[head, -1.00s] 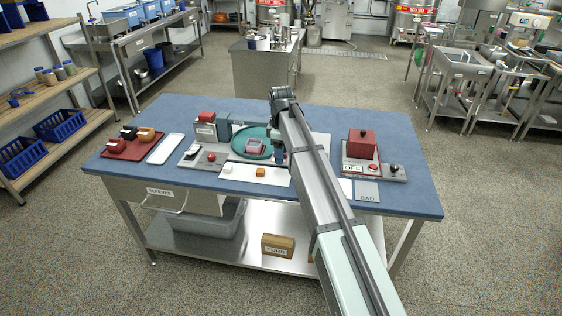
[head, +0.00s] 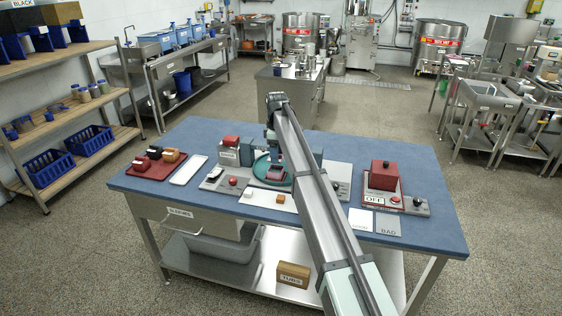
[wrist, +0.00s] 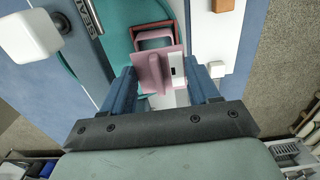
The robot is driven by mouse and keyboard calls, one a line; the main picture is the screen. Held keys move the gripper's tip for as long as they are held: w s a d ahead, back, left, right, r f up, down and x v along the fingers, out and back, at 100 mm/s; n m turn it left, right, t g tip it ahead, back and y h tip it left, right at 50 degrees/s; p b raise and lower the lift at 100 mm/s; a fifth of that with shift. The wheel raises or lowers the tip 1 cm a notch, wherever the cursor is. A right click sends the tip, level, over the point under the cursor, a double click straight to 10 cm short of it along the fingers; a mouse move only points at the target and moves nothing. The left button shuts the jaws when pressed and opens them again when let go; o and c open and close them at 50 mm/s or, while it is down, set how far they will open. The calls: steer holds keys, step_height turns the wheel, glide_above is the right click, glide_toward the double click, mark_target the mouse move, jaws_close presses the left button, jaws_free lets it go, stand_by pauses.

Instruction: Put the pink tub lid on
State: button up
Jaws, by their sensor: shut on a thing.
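The open pink tub (wrist: 155,38) stands on the round teal tray; its square rim and greyish inside show in the wrist view. In the head view the tub (head: 275,174) sits below my gripper, partly hidden. My gripper (wrist: 162,72) has its two blue fingers on either side of a pink lid (wrist: 153,74) with a raised ridge and is shut on it. The lid appears nearer the camera than the tub and offset from its opening, overlapping its near edge in the picture. I cannot tell whether they touch. In the head view my gripper (head: 271,143) is over the tray.
The teal tray (head: 258,170) lies mid-table. A white strip in front holds a white block (head: 249,194) and a tan block (head: 281,199). A machine with a red block (head: 384,175) is at right. A dark red tray (head: 148,172) with small tubs is at left.

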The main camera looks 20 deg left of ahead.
steer(key=shift+w+a, duration=0.2)
steer(key=shift+w, duration=0.15)
steer(key=shift+f, duration=0.15)
steer(key=shift+f, duration=2)
steer(key=shift+f, duration=0.15)
stand_by(0.6)
steer(key=o, duration=1.1)
steer(key=shift+o, duration=0.9)
